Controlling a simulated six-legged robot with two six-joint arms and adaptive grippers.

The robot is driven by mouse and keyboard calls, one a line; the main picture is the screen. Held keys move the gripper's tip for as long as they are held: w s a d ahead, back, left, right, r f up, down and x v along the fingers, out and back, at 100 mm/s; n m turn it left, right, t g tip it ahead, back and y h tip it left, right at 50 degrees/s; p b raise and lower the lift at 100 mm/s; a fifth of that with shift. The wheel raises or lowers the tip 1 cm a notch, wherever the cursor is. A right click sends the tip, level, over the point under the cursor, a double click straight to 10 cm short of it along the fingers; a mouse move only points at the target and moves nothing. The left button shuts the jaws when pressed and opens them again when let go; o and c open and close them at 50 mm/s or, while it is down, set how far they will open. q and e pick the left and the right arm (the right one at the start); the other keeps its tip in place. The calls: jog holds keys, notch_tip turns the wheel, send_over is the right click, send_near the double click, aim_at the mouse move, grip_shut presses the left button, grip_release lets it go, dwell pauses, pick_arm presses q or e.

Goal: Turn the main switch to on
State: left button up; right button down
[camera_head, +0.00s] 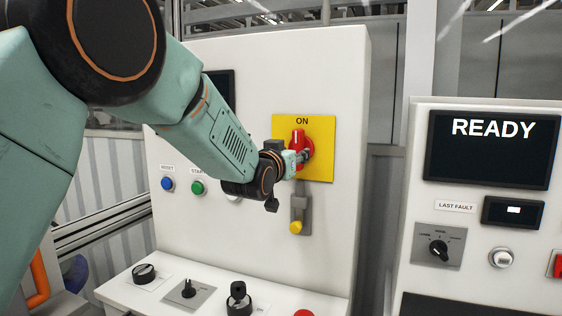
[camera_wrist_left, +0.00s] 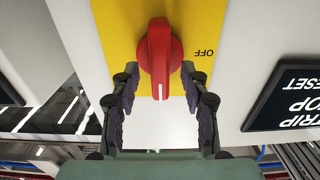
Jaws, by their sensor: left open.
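The main switch is a red rotary handle (camera_head: 298,138) on a yellow plate (camera_head: 322,169) on the white cabinet, with ON printed above it. The handle stands upright with its end toward the ON label. In the left wrist view the scene is upside down. There the red handle (camera_wrist_left: 158,48) carries a white line pointing down the picture, and OFF is printed to its right on the yellow plate (camera_wrist_left: 212,20). My left gripper (camera_head: 302,157) is at the switch in the head view. In the wrist view its open fingers (camera_wrist_left: 157,72) are either side of the handle's end, with gaps visible.
Below the plate hangs a grey bracket with a yellow knob (camera_head: 296,227). Blue (camera_head: 168,184) and green (camera_head: 198,188) buttons are on the cabinet face. A sloped desk with black knobs (camera_head: 189,289) stands below. At right, a screen (camera_head: 488,149) reads READY.

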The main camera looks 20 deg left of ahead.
pick_arm(q)
jog(key=s, duration=1)
jog(key=shift+a, duration=0.15)
jog(key=shift+w, duration=0.15)
jog(key=shift+f, duration=0.1)
jog(key=s+f+g+b, duration=0.25)
jog(key=s+f, duration=0.25)
jog(key=f, duration=0.9)
jog(key=s+f+g+b, duration=0.2)
jog(key=s+f+g, duration=0.25)
jog(key=f, duration=0.85)
jog(key=s+f+g+b, duration=0.2)
jog(key=s+f, duration=0.3)
jog(key=f, duration=0.9)
jog(key=s+f+g+b, duration=0.3)
jog(key=s+f+g, duration=0.1)
jog(key=s+f, duration=0.8)
jog(key=s+f+g+b, duration=0.4)
jog(key=s+f, duration=0.9)
jog(key=s, duration=0.5)
jog(key=shift+s+a+f+n+g+y, duration=0.15)
jog(key=shift+a+f+n+g+y, duration=0.15)
jog(key=shift+a+n+g, duration=0.15)
